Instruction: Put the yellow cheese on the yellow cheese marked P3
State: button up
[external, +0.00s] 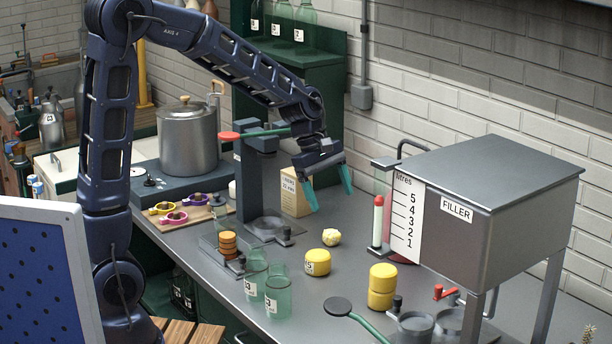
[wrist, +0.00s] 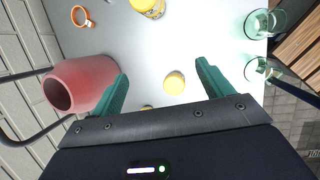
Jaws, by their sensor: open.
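A yellow cheese (external: 317,262) with a white label stands on the metal counter; the label seems to read P3. A smaller, paler yellow piece (external: 331,237) lies just behind it. Two more yellow cheeses (external: 382,285) are stacked to the right. My gripper (external: 331,190) is open and empty, with teal fingers, well above the counter and the pale piece. A labelled yellow cheese (wrist: 147,6) is cut off at the top.
The grey filler box (external: 480,200) stands at the right on legs. A red vessel (wrist: 78,86) is close to my left finger in the wrist view. Green glass bottles (external: 277,292) stand at the counter's front. A dark press (external: 262,180) is at the left. A green-handled ladle (external: 338,306) lies in front.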

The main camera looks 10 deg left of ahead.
jog(key=s+a+r+m+t+y, duration=0.1)
jog(key=a+r+m+t, duration=0.3)
jog(key=a, duration=1.2)
jog(key=s+a+r+m+y, duration=0.15)
jog(key=a+r, duration=0.35)
jog(key=a, duration=1.1)
jog(key=s+a+m+t+y, duration=0.1)
jog(key=s+a+m+t, duration=0.1)
jog(key=s+a, duration=0.5)
jog(key=a+m, duration=0.1)
jog(key=a, duration=0.1)
jog(key=shift+a, duration=0.4)
